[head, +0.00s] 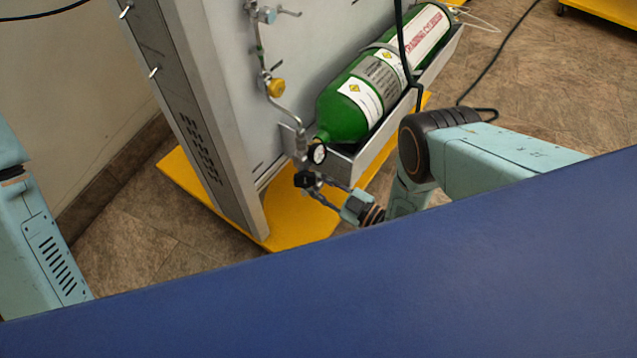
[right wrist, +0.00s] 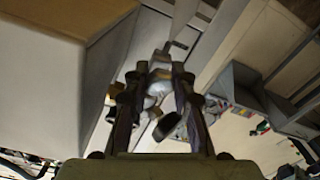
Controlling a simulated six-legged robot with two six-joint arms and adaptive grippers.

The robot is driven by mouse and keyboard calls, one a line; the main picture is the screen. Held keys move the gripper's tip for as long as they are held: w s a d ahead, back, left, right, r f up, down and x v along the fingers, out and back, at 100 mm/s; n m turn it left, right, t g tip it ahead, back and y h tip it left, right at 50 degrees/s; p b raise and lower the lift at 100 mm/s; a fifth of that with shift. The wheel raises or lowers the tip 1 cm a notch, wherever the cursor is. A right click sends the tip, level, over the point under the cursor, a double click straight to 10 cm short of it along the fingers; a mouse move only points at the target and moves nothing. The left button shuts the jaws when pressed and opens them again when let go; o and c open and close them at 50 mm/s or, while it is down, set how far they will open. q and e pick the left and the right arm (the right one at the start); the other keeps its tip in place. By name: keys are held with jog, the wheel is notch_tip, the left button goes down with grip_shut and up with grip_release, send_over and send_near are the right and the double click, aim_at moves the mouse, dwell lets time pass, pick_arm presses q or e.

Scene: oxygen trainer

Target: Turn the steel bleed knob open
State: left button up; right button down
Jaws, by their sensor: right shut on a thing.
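My right gripper (head: 320,187) is at the lower end of the panel's steel pipework, below the pressure gauge (head: 317,154). Its fingers are closed around a small pale metal part, which I take to be the steel bleed knob (right wrist: 159,88), seen between the fingers in the right wrist view (right wrist: 157,95). In the head view the fingers largely hide this knob, so its turned position cannot be told. A black round part (head: 305,180) shows right beside the fingertips. My left gripper is out of view; only part of my left arm shows at the left edge.
A green cylinder (head: 345,112) lies in a grey metal tray (head: 372,158) right of the panel (head: 300,60). A yellow valve part (head: 276,87) sits higher on the pipe. The yellow base (head: 300,222) stands on tiles. A blue surface (head: 400,290) fills the foreground.

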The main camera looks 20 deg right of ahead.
jog(key=n+p, duration=0.1)
jog(key=n, duration=0.6)
jog(key=n+p, duration=0.1)
jog(key=n, duration=0.6)
jog(key=shift+n, duration=0.4)
jog(key=n+p, duration=0.1)
jog(key=n, duration=0.2)
jog(key=n+p, duration=0.1)
jog(key=n, duration=0.3)
jog(key=n+p, duration=0.1)
jog(key=n, duration=0.6)
jog(key=c, duration=1.1)
grip_release()
